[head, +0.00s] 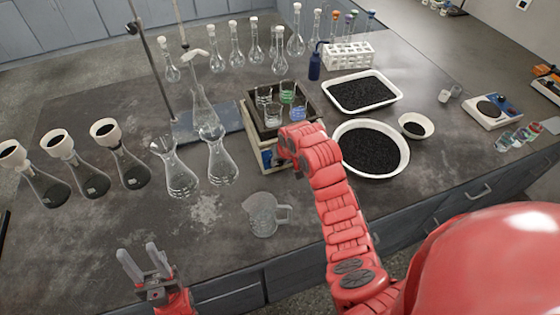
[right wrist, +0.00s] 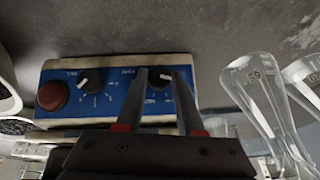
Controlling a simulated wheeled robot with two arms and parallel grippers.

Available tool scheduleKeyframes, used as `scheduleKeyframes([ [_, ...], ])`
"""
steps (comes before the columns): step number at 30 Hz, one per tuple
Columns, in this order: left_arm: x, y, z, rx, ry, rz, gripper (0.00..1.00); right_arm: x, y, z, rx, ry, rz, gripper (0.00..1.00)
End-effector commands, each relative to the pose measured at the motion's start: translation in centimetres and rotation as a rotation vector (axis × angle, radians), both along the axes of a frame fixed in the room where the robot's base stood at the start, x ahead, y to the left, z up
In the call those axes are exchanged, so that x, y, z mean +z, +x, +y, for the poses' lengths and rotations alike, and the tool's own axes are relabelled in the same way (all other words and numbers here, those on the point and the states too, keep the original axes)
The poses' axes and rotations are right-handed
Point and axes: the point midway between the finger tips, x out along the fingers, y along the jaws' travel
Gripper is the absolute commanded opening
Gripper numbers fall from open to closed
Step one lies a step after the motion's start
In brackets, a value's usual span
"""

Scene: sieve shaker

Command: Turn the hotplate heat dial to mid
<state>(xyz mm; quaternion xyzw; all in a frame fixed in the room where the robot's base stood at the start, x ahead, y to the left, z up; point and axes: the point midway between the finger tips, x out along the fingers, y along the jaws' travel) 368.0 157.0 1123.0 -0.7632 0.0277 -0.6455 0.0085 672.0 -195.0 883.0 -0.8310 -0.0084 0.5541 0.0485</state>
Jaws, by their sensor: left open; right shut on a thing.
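The hotplate (head: 262,152) stands mid-table with a dark tray of beakers on top. Its blue front panel (right wrist: 112,98) shows in the right wrist view, with a red button (right wrist: 53,96) and two black dials. The left dial (right wrist: 90,80) in that view is free, with a white pointer mark. My right gripper (right wrist: 161,78) is shut on the right dial (right wrist: 158,74), one finger on each side. The panel lettering is too small to tell which dial is heat. In the head view my red arm hides that gripper. My left gripper (head: 141,258) is open and empty over the front edge.
A glass beaker jug (head: 265,215) and two flasks (head: 221,165) stand near the hotplate. White trays of black grains (head: 370,148) lie to its right. A stand with a rod (head: 160,80) is behind left. The front left tabletop is mostly clear.

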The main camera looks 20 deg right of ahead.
Motion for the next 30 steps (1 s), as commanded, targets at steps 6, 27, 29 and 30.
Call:
scheduleKeyframes([
  [6, 0.1, 0.0, 0.0, 0.000, 0.000, 0.000, 0.45, 0.0, 0.0, -0.2, -0.028, 0.064, 0.002, 0.00],
  [27, -0.3, 0.0, 0.0, 0.000, 0.000, 0.000, 0.45, -0.6, -0.2, -1.0, -0.254, 0.628, 0.026, 0.00],
  [29, -0.4, 0.0, 0.0, 0.000, 0.000, 0.000, 0.45, -0.7, -0.2, -1.0, -0.275, 0.681, 0.028, 0.00],
  [30, -0.5, 0.0, 0.0, 0.000, 0.000, 0.000, 0.45, -0.7, -0.2, -1.1, -0.290, 0.717, 0.028, 0.00],
])
